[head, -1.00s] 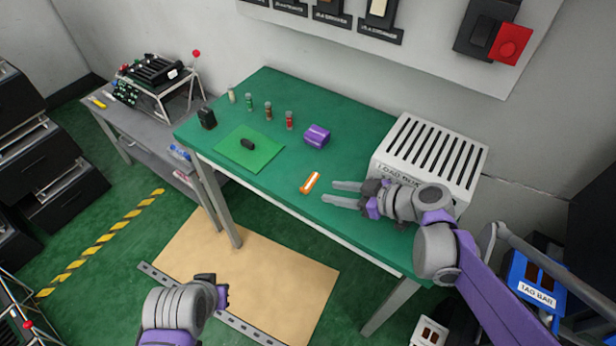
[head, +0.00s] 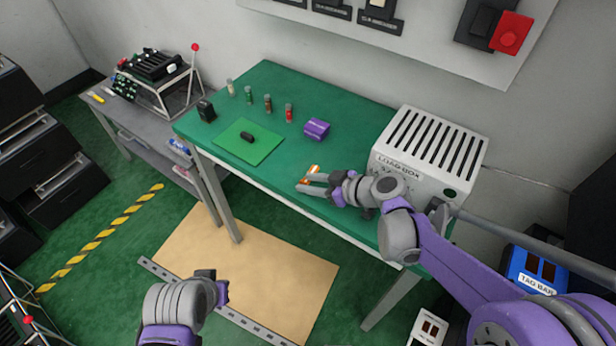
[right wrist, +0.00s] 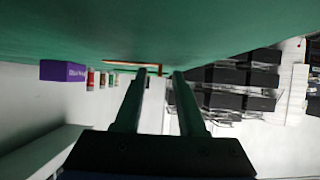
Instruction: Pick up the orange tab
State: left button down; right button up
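The orange tab (head: 314,168) lies on the green table (head: 262,88) near its front edge. In the head view my right gripper's fingers partly cover it. In the right wrist view the tab (right wrist: 125,63) shows as a thin orange strip at the fingertips, with one end in line with the gap. My right gripper (head: 313,184) is open, its fingers (right wrist: 163,73) apart with nothing held between them. Whether they touch the tab I cannot tell. My left gripper (head: 222,288) is low over the floor at the lower left; its fingers are not clear.
A white load box (head: 430,150) stands right of my right gripper. A purple block (head: 316,129), several small vials (head: 268,103) and a green mat (head: 232,147) with a black piece (head: 247,136) lie farther back. The table's front middle is otherwise clear.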

grip_shut()
